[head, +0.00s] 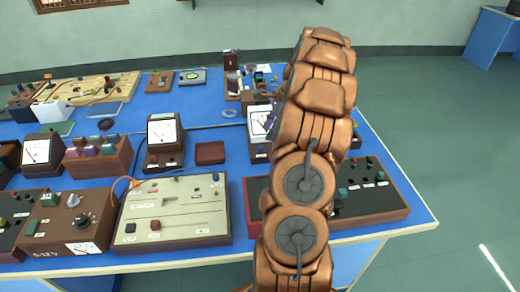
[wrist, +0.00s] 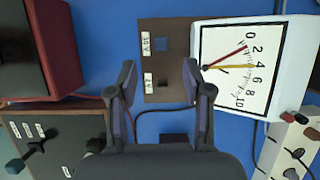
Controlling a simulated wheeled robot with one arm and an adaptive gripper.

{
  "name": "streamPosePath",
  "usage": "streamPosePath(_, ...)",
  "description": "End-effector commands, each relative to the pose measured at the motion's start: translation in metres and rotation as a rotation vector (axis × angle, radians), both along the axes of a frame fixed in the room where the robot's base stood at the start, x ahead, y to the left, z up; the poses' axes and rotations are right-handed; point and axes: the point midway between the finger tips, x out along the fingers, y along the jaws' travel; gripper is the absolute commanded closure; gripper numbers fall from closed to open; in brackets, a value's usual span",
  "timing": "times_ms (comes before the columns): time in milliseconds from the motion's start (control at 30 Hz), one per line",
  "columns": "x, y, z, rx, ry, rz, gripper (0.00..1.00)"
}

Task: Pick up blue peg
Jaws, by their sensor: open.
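My gripper (wrist: 160,78) is open in the wrist view, its two dark fingers apart with nothing held between them. A brown board (wrist: 180,28) with white labels lies beneath and beyond the fingertips. It has a small blue square (wrist: 165,47) near its middle; I cannot tell whether this is the blue peg or a hole showing the blue table. A darker square lies lower on the board, between the fingers. In the head view my arm hides the area below the gripper, and no blue peg can be clearly made out there.
A white dial meter (wrist: 236,65) stands close to the right finger. A dark red box (wrist: 52,45) and a brown terminal box (wrist: 60,140) are at left. The blue table (head: 195,105) carries meters, a pale control box (head: 170,210) and several other instruments. Floor is clear at right.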

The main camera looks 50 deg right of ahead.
Motion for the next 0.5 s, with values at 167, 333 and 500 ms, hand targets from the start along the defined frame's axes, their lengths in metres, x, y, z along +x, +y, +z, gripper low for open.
streamPosePath(167,0.004,0.007,-0.016,0.005,0.004,0.001,0.50)
streamPosePath(333,0.007,0.009,-0.025,0.002,0.004,0.002,0.50)
streamPosePath(500,0.013,0.013,-0.042,0.004,0.004,0.002,0.50)
